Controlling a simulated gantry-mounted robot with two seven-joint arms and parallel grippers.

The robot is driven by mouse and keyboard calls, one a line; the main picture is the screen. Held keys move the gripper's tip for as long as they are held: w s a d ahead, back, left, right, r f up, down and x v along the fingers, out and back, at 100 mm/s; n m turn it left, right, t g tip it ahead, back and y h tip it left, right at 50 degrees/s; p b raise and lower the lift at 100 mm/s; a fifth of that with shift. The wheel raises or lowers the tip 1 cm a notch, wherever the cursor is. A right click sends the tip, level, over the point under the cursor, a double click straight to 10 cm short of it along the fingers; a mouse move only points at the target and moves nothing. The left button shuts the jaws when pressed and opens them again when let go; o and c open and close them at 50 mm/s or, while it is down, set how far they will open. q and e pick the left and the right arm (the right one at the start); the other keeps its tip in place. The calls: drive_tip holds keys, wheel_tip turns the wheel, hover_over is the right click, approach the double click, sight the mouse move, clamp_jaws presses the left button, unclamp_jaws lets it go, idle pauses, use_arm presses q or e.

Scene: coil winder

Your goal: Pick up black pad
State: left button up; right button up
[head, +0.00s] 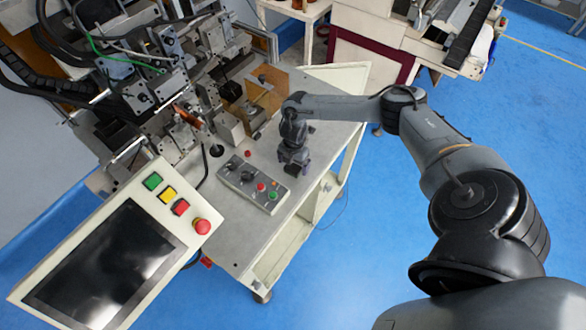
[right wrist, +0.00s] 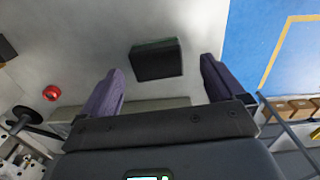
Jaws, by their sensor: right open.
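The black pad (right wrist: 157,60) is a small dark block on the pale grey table top, in the upper middle of the right wrist view. My right gripper (right wrist: 161,78) is open, with its two purple fingers apart. The pad appears between and beyond the fingertips, with nothing held. I cannot tell the exact gap between the fingers and the pad. In the head view my right gripper (head: 293,158) points down over the table, right of the control box. There I cannot make out the pad clearly, as the gripper covers that spot. My left gripper is not in view.
A grey control box (head: 254,184) with knobs and buttons lies left of my right gripper. The coil winding machine (head: 165,100) stands at the left. A touchscreen panel (head: 105,262) is at the front left. The table (head: 335,110) has bare room toward its right edge.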

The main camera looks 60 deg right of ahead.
sight(293, 167)
drive_tip(key=shift+w+d+f, duration=0.1)
drive_tip(key=shift+f, duration=1.6)
drive_tip(key=shift+c, duration=0.2)
drive_tip(key=c, duration=1)
drive_tip(key=shift+r, duration=0.15)
